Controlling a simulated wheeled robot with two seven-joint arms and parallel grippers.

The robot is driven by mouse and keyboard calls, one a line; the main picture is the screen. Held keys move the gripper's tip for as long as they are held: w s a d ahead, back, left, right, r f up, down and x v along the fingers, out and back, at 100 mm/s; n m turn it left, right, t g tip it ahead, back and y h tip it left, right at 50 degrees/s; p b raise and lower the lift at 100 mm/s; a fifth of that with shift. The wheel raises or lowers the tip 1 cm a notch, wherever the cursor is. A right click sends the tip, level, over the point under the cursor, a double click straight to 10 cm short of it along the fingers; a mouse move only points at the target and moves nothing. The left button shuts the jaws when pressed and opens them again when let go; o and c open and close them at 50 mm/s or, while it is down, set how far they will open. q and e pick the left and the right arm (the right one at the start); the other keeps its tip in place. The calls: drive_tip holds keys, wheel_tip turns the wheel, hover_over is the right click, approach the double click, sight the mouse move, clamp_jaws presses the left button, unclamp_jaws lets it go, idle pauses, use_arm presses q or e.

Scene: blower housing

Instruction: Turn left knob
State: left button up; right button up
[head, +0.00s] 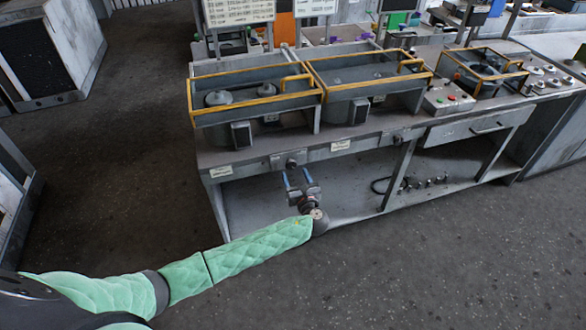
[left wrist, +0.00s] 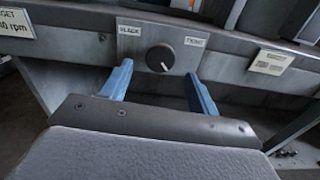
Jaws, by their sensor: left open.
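The left knob (head: 291,163) is a dark round dial on the bench's front rail. In the left wrist view the knob (left wrist: 160,58) has a light pointer line and sits on a pale plate with a label on each side. My left gripper (head: 299,175) is just in front of and below the knob in the head view. Its two blue fingers are open, and in the left wrist view the gripper (left wrist: 157,88) has the knob between and beyond its fingertips, apparently without contact. A second knob (head: 397,138) is farther right on the rail. My right gripper is not in view.
The grey workbench (head: 355,143) carries two yellow-railed housings (head: 255,97) on top. A paper label (left wrist: 271,62) is right of the knob. Below is a lower shelf (head: 345,200) with a dark cable and several small parts. The floor (head: 430,270) in front is clear.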

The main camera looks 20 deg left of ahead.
sight(291, 167)
use_arm(q)
drive_tip(key=shift+p+x, duration=0.45)
drive_tip(key=shift+x, duration=1.3)
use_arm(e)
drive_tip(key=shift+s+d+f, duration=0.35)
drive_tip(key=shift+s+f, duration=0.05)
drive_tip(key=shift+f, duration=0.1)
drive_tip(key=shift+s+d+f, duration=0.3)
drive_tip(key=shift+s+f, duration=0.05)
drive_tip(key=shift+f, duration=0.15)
use_arm(q)
drive_tip(key=c, duration=1)
drive_tip(key=shift+o, duration=0.2)
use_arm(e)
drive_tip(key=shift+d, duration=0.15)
